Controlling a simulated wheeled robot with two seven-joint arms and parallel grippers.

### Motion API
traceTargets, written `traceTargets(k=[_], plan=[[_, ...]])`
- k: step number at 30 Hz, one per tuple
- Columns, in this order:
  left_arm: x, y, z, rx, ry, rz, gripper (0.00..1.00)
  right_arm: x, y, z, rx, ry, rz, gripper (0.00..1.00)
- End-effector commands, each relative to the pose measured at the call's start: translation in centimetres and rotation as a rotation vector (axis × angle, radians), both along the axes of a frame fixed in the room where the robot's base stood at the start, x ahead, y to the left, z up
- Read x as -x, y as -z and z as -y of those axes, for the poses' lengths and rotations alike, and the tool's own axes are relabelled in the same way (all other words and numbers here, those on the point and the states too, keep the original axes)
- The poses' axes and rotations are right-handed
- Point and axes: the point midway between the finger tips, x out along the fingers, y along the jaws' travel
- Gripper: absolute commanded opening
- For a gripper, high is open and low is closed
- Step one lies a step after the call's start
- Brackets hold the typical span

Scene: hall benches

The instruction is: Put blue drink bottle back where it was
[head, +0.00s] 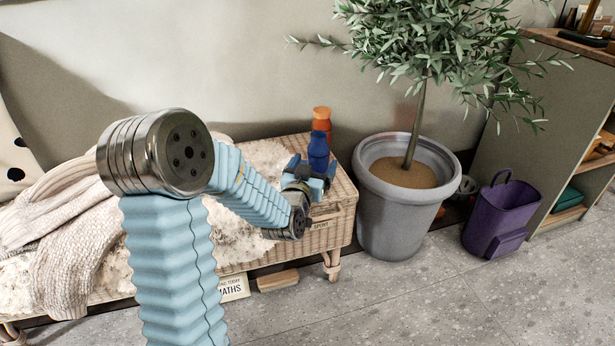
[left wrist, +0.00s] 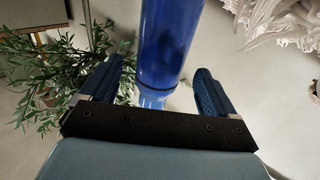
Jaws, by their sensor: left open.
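The blue drink bottle (head: 318,151) stands upright on the right end of the wicker bench (head: 334,218), in front of an orange bottle (head: 322,119). My left gripper (head: 318,170) is right at the blue bottle, its fingers low against its near side and hiding its lower part. In the left wrist view the blue bottle (left wrist: 165,45) stands between the two open fingers of my left gripper (left wrist: 160,88), with a gap visible on each side. My right gripper is in neither view.
A grey pot (head: 395,220) with a leafy tree stands right of the bench. A purple bin (head: 500,215) and a shelf unit (head: 545,140) are further right. A cream knitted throw (head: 75,240) covers the bench's left. A book (head: 234,288) and a wooden block (head: 278,280) lie below it.

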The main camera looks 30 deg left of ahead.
Motion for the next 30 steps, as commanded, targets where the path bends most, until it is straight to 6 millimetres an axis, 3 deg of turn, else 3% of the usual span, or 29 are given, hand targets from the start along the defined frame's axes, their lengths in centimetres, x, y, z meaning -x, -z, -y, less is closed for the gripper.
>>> traceTargets(k=[3,10,30], plan=[[2.7,0.0,0.7,0.001,0.0,0.0,0.9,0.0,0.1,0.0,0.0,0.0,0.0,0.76],[5.9,0.0,1.5,0.0,0.0,0.0,0.9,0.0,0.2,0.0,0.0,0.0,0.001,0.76],[6.4,0.0,1.6,0.0,0.0,0.0,0.9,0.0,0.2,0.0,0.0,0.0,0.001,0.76]])
